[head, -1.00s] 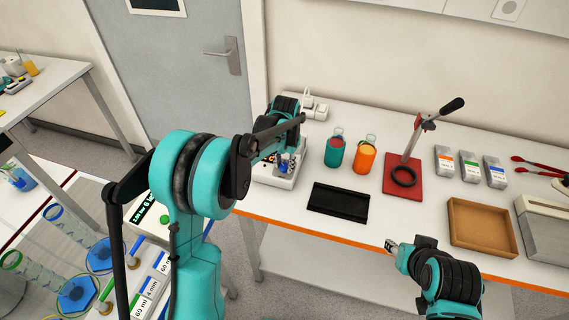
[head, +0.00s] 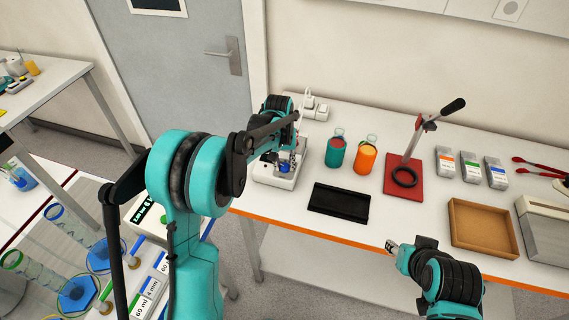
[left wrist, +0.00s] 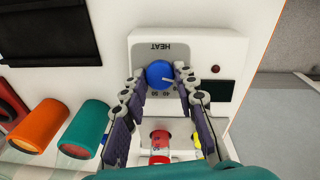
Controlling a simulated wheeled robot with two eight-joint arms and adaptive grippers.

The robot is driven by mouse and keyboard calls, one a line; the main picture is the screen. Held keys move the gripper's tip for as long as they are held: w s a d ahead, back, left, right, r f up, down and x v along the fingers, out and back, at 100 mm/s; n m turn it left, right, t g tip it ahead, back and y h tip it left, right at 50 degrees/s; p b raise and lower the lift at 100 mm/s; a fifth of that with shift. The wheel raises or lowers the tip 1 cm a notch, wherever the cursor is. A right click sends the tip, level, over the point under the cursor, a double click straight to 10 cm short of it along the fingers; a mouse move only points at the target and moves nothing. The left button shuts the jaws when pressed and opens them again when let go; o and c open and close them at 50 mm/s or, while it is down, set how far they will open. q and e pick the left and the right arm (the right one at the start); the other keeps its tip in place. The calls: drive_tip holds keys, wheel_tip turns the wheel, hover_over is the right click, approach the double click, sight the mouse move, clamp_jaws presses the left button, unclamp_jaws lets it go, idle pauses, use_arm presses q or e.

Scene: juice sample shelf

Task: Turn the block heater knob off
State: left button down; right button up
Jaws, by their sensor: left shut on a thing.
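The block heater (left wrist: 205,45) is a white box on the bench, labelled HEAT. It also shows in the head view (head: 268,177), partly behind my left arm. Its round blue knob (left wrist: 158,72) has a white pointer line and temperature numbers beside it. My left gripper (left wrist: 161,77) is shut on the knob, one fingertip on each side. The heater's display (left wrist: 217,91) is dark with no digits visible, and the small lamp (left wrist: 215,69) is dull red. My right gripper (head: 392,247) hangs at the bench's front edge, away from the heater; its jaws are too small to read.
A red-based press (head: 404,178) and cork-coloured tray (head: 482,227) are farther right.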

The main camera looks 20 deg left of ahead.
sight(282, 169)
use_arm(q)
drive_tip(key=c, duration=1.2)
unclamp_jaws()
drive_tip(key=r, duration=0.8)
drive_tip(key=s+r, duration=0.1)
drive_tip(key=r, duration=0.3)
drive_tip(key=shift+a, duration=0.25)
drive_tip(key=s+m+t+b, duration=0.1)
drive_tip(key=s+t+b, duration=0.2)
drive_tip(key=s, duration=1)
drive_tip(key=s+f+t, duration=0.1)
drive_tip(key=s+f, duration=0.1)
drive_tip(key=s, duration=0.2)
drive_tip(key=s+f+t+b, duration=0.1)
drive_tip(key=s+f, duration=0.2)
drive_tip(key=s, duration=0.1)
drive_tip(key=s+f+m+t+b, duration=0.1)
drive_tip(key=s+f, duration=0.1)
drive_tip(key=s, duration=0.2)
drive_tip(key=shift+d+f, duration=0.15)
drive_tip(key=shift+d, duration=0.05)
